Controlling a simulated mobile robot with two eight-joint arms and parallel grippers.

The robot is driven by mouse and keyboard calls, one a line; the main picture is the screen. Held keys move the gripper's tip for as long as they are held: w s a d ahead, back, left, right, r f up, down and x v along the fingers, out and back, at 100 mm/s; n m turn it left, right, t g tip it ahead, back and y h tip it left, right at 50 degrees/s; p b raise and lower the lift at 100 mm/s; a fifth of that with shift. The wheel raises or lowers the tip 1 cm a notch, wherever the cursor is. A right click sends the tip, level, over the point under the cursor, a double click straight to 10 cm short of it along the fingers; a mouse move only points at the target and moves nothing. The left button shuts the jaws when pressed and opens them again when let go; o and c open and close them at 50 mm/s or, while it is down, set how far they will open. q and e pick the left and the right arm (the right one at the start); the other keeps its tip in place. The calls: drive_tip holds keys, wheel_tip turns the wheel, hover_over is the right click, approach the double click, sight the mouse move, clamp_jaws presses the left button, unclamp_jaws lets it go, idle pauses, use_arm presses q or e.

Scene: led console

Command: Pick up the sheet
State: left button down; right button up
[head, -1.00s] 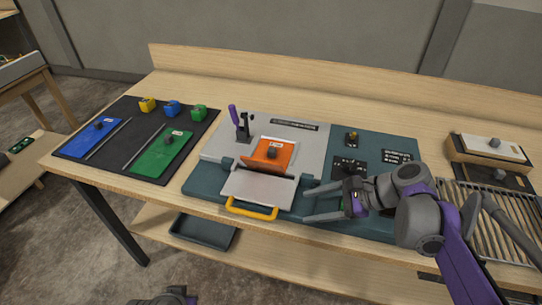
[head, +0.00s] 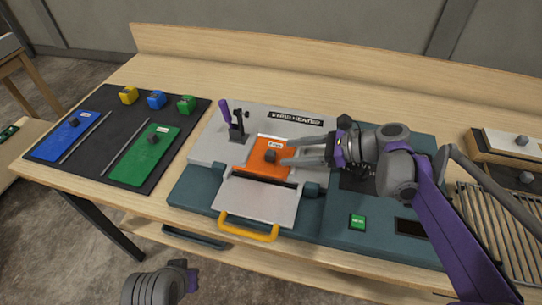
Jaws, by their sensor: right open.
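My right gripper (head: 287,152) is open and comes in from the right. Its fingertips are over the right part of the sheet, close to the knob; I cannot tell whether they touch it. Of my left arm only a grey and purple part shows at the bottom edge; its fingers are not visible.
A grey plate (head: 257,202) with a yellow handle (head: 248,229) is in front of the sheet. A purple-handled clamp (head: 236,131) stands behind left. A dark mat (head: 92,153) holds blue and green sheets. A green button (head: 357,222) and a slatted rack (head: 497,225) are at right.

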sight(275, 154)
drive_tip(key=x, duration=0.5)
clamp_jaws()
idle(0.3)
